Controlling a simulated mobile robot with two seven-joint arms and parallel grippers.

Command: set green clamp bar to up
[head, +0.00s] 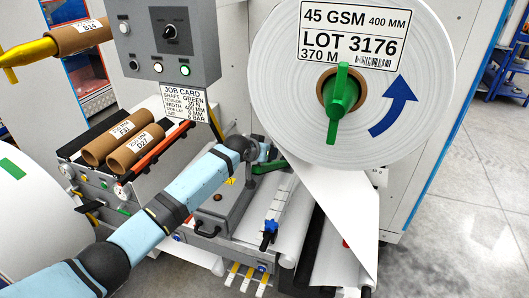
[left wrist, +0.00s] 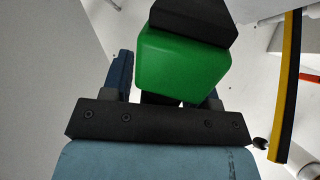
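The green clamp bar (head: 268,167) shows as a short green piece low beside the big paper roll, partly hidden by my left gripper. My left gripper (head: 263,151) is at the bar, with its arm reaching in from the lower left. In the left wrist view a green block (left wrist: 182,66) with a black piece above it lies in front of the palm. My left fingers (left wrist: 165,85) stand apart, one at the left of the block and one partly hidden behind its right side. I cannot tell whether they touch it. My right gripper is in neither view.
The paper roll (head: 410,60) with a green handle (head: 340,95) hangs above right, its web running down. A control box (head: 165,45) with a job card (head: 184,105) is above. Cardboard cores (head: 130,150) lie at left. A blue-handled part (head: 270,228) and yellow pedals (head: 247,274) are below.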

